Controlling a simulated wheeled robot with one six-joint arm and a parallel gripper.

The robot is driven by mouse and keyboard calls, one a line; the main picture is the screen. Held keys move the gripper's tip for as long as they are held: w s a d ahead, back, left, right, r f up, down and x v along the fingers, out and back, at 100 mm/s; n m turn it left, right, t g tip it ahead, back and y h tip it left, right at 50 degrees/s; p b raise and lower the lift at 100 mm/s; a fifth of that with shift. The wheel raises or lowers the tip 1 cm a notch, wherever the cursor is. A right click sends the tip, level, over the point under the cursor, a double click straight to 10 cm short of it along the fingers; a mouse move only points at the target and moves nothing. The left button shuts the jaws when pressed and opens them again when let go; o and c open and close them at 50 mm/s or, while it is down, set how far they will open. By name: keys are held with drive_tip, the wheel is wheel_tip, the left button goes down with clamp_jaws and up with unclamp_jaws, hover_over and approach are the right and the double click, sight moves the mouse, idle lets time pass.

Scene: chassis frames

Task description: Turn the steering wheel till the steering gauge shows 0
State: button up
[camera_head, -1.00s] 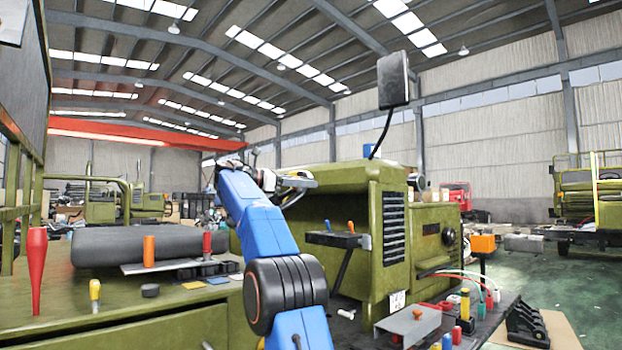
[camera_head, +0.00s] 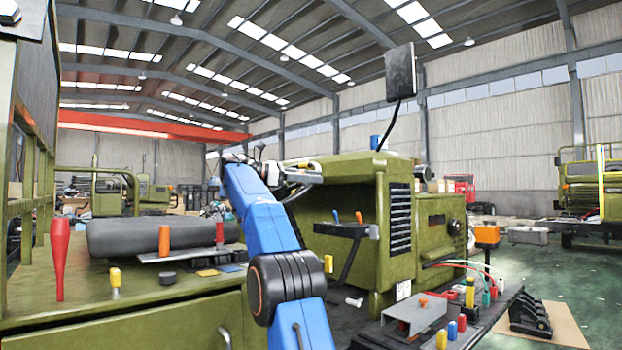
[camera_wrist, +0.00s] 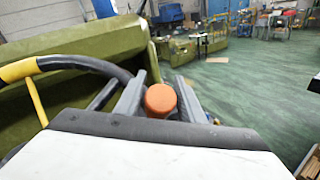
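In the wrist view, the dark steering wheel rim (camera_wrist: 92,65) curves in from the left, with a yellow section (camera_wrist: 18,71) and a yellow spoke below it. An orange round knob (camera_wrist: 160,99) stands at the rim's right end. My gripper (camera_wrist: 163,85) has one finger on each side of this knob, and both look close against it. In the head view, my blue arm reaches up the middle towards the green vehicle's body, and the wheel and fingertips cannot be made out clearly there. I cannot make out the steering gauge or its reading in either view.
The green vehicle hood (camera_head: 345,168) with a dark grille stands right of my arm. A black mirror (camera_head: 400,75) rises above it. Open green floor (camera_wrist: 245,85) shows on the right.

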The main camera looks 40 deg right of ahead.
drive_tip(key=f+v, duration=0.1)
drive_tip(key=v, duration=1.1)
drive_tip(key=shift+r, duration=0.45)
drive_tip(key=shift+s, duration=0.1)
